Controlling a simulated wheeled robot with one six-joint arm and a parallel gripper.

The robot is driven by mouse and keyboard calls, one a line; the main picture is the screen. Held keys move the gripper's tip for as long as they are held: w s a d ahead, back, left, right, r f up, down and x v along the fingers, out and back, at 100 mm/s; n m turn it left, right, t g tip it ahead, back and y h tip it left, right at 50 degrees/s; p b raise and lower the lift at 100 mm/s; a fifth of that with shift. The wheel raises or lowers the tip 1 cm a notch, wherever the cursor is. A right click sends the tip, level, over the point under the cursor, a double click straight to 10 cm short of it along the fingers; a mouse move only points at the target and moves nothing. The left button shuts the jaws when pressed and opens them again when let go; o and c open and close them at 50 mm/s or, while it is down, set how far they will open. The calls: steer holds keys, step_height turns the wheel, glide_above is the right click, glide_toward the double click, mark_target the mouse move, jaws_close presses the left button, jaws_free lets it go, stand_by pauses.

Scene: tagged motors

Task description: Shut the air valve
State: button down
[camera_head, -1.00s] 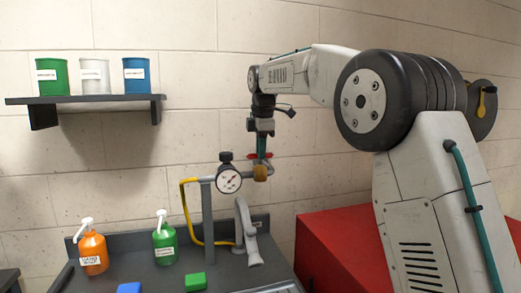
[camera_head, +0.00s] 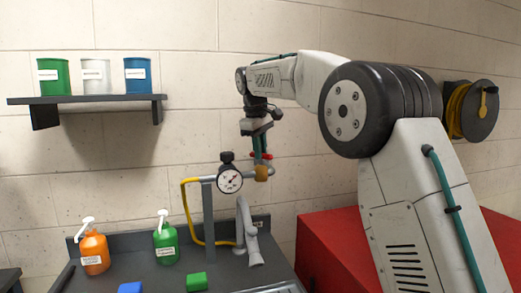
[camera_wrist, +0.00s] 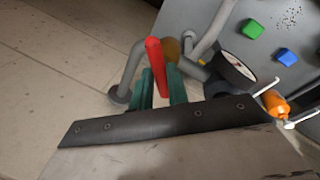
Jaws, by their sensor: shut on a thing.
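The air valve has a brass body (camera_head: 261,173) on the grey pipe, just right of the round pressure gauge (camera_head: 229,181). Its red handle (camera_head: 267,156) sits on top of the body. My gripper (camera_head: 260,157) reaches down from above and is shut on the handle. In the wrist view the red handle (camera_wrist: 156,66) stands between the two teal fingers of my gripper (camera_wrist: 161,88). The brass body (camera_wrist: 172,50) shows just behind it, partly hidden. The fingers hide part of the handle, and its exact angle to the pipe is hard to tell.
A yellow hose (camera_head: 187,212) runs down beside the grey post (camera_head: 208,213). An orange bottle (camera_head: 94,252), a green bottle (camera_head: 165,243) and a grey faucet (camera_head: 247,232) stand on the dark bench. A red cabinet (camera_head: 330,245) is at right. A shelf (camera_head: 90,99) holds three cans.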

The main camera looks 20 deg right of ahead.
steer(key=m, duration=0.4)
steer(key=shift+w+a+m+g, duration=0.1)
steer(key=shift+m+g, duration=0.2)
steer(key=shift+g, duration=0.1)
steer(key=shift+m+g+h, duration=0.3)
steer(key=shift+m, duration=1.3)
steer(key=c, duration=1.4)
jaws_free()
steer(key=shift+o, duration=0.2)
step_height(320, 180, up, 8)
steer(key=a, duration=0.1)
steer(key=shift+a+f, duration=0.15)
steer(key=shift+a, duration=0.1)
